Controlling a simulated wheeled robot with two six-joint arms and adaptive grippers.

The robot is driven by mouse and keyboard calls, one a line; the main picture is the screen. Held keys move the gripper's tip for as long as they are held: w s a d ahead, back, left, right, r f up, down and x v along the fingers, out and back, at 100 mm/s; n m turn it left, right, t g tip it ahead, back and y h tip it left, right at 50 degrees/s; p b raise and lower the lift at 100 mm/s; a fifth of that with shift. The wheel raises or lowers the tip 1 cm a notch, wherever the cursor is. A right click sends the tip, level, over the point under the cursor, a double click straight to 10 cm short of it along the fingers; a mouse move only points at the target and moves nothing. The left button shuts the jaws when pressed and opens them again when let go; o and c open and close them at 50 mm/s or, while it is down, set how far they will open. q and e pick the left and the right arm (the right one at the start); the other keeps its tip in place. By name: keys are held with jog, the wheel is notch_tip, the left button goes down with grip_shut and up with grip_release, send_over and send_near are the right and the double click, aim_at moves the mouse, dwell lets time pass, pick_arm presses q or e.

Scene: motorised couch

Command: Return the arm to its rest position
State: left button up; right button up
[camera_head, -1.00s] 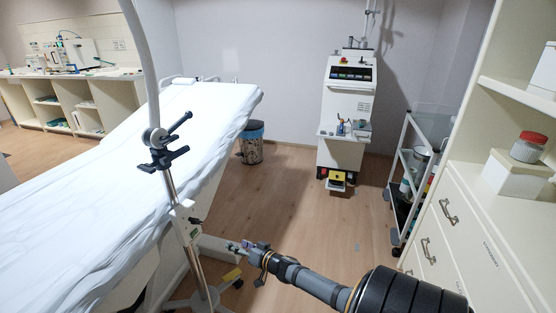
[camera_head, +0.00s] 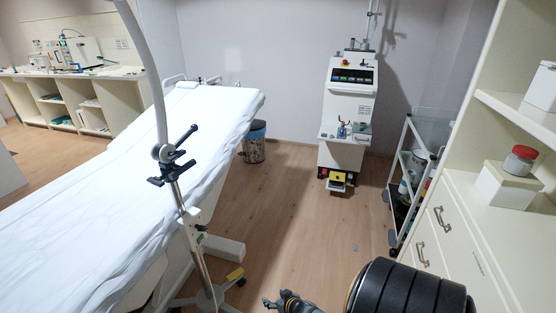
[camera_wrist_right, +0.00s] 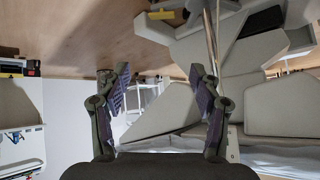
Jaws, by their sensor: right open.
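My right arm (camera_head: 405,290) comes in at the bottom right of the head view. My right gripper (camera_head: 290,302) shows only partly at the bottom edge. In the right wrist view the right gripper (camera_wrist_right: 160,90) is open, with its two fingers wide apart and nothing between them. The motorised couch (camera_head: 130,185), covered with a white sheet, slopes up toward the back on the left. The gripper is right of the couch and its pole stand, apart from both. My left gripper is not in view.
A lamp stand (camera_head: 185,205) rises beside the couch. A white machine (camera_head: 345,115) and a bin (camera_head: 254,142) stand at the back. A cart (camera_head: 412,180) and a drawer cabinet (camera_head: 450,240) are on the right. The wooden floor (camera_head: 300,210) between is clear.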

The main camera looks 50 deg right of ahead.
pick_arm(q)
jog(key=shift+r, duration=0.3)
pick_arm(e)
jog(key=shift+s+a+f+g, duration=0.15)
jog(key=shift+s+f, duration=0.1)
jog(key=shift+s, duration=0.15)
jog(key=shift+s+a+f+g, duration=0.1)
jog(key=shift+s+f+g, duration=0.1)
jog(key=shift+s, duration=0.2)
